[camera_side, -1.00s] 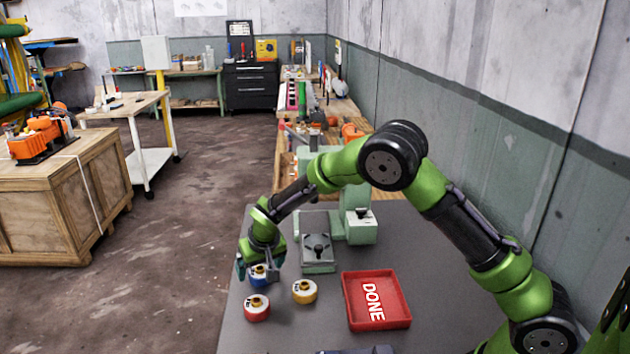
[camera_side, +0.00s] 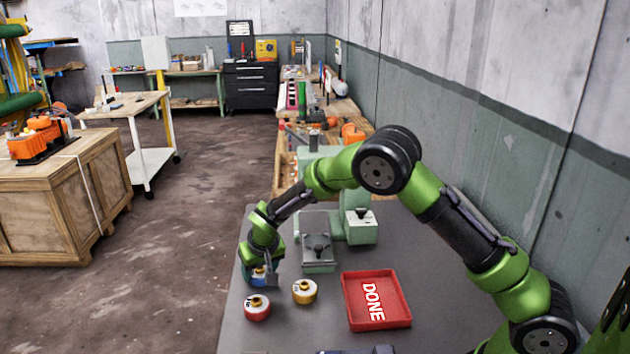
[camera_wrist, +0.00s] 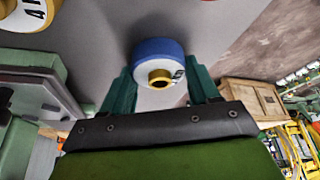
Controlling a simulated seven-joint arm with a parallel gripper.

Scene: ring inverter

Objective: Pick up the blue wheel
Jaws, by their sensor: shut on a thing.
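The blue wheel (camera_wrist: 160,54) has a white face and a brass hub, and sits between the two green fingers of my gripper (camera_wrist: 161,88) in the wrist view. In the side view my gripper (camera_side: 260,276) is low over the grey table, shut on the blue wheel (camera_side: 258,272), which the fingers partly hide. I cannot tell whether the wheel touches the table.
A red wheel (camera_side: 257,308) and a yellow wheel (camera_side: 304,291) stand close by in front and to the right. A red tray marked DONE (camera_side: 347,306) lies further right. A green press with a grey plate (camera_side: 318,254) stands behind.

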